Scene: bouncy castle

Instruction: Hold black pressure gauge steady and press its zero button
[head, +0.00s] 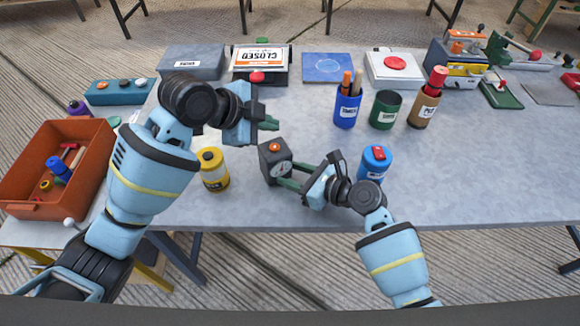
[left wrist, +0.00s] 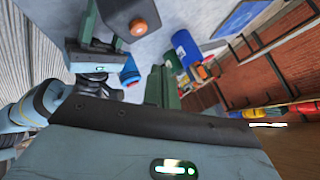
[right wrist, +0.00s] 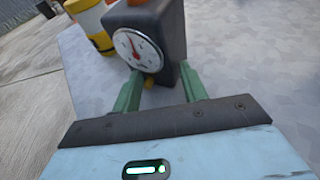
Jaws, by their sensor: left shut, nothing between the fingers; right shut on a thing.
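The black pressure gauge (head: 268,166) is a dark box with a white round dial and an orange button (head: 274,147) on its top. It stands near the middle front of the table. My right gripper (head: 284,176) is shut on it from the right; the right wrist view shows the gauge (right wrist: 172,28) between the green fingers (right wrist: 160,85), dial facing that camera. My left gripper (head: 272,124) is shut and empty, behind and above the gauge in the head view. In the left wrist view, the orange button (left wrist: 138,27) shows at the top, apart from the left fingers (left wrist: 162,86).
A yellow and black canister (head: 212,170) stands left of the gauge, and a blue canister (head: 375,164) stands to the right by my right arm. Blue (head: 346,108), green (head: 385,110) and brown (head: 423,110) containers stand behind. An orange bin (head: 35,150) is at far left.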

